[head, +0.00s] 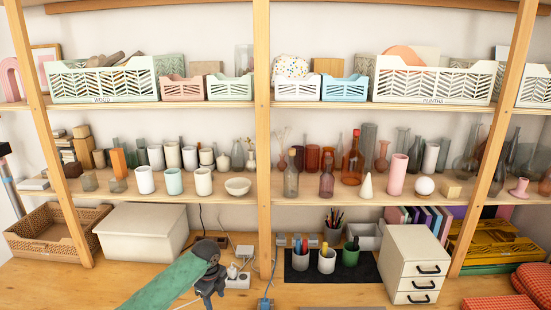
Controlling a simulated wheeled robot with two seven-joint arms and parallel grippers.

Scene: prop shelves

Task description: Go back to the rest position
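My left arm comes in from the bottom left as a green sleeve with a dark wrist. My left gripper (211,296) is low in the view, over the wooden desk in front of the white storage box. Its dark fingers point down and are small and partly hidden, so I cannot tell whether they are open or shut. I see no object held in it. My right gripper is not in view.
The wooden desk (300,293) holds a white storage box (143,233), a wicker basket (50,257), pen cups on a black mat (299,276) and a drawer unit (414,258). A power strip (239,280) lies beside my gripper. Shelves above carry bottles, vases and crates.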

